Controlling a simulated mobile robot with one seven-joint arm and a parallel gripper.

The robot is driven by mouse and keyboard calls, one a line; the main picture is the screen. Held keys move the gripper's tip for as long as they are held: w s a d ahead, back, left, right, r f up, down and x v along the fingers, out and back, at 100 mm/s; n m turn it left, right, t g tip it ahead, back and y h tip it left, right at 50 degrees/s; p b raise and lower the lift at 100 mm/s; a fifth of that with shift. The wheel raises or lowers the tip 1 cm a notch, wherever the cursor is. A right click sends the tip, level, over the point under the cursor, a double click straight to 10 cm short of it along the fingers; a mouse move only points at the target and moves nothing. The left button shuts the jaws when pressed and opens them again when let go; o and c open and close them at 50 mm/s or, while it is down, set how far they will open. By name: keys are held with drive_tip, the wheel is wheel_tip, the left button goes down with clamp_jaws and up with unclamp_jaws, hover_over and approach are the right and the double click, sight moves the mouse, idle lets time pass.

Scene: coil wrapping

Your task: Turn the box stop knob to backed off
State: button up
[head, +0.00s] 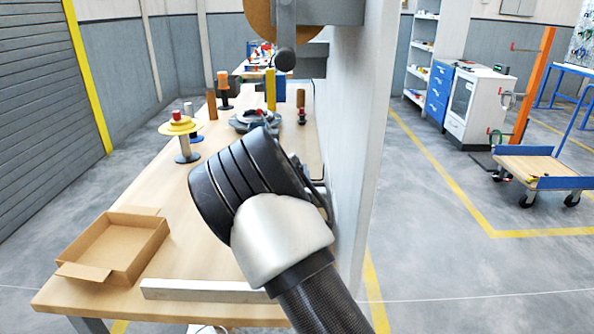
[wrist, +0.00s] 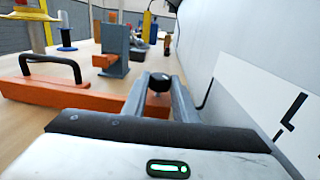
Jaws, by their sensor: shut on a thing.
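In the wrist view, a round black knob (wrist: 159,80) sits between the two grey fingers of my gripper (wrist: 160,90). My gripper is shut on this knob. Behind it, a long orange bar (wrist: 75,94) with a black arched handle (wrist: 48,64) lies on the table. A blue-grey upright block (wrist: 116,48) stands at the bar's far side. How the knob joins the bar is hidden by my fingers. In the head view, my arm covers the knob and the fingertips. I cannot read the knob's setting.
An open cardboard box (head: 117,246) sits at the table's left front. A pale metal bar (head: 205,290) lies along the front edge. A yellow-flanged spool (head: 181,127) and other stands are farther back. The wall panel (head: 364,120) rises close to my gripper's right.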

idle(0.3)
drive_tip(key=o, duration=1.1)
drive_tip(key=s+p, duration=0.1)
drive_tip(key=s, duration=0.4)
drive_tip(key=s+p, duration=0.1)
drive_tip(key=s, duration=0.5)
drive_tip(key=s+d+p, duration=0.1)
drive_tip(key=s, duration=0.5)
drive_tip(key=shift+s, duration=0.2)
drive_tip(key=shift+c, duration=0.3)
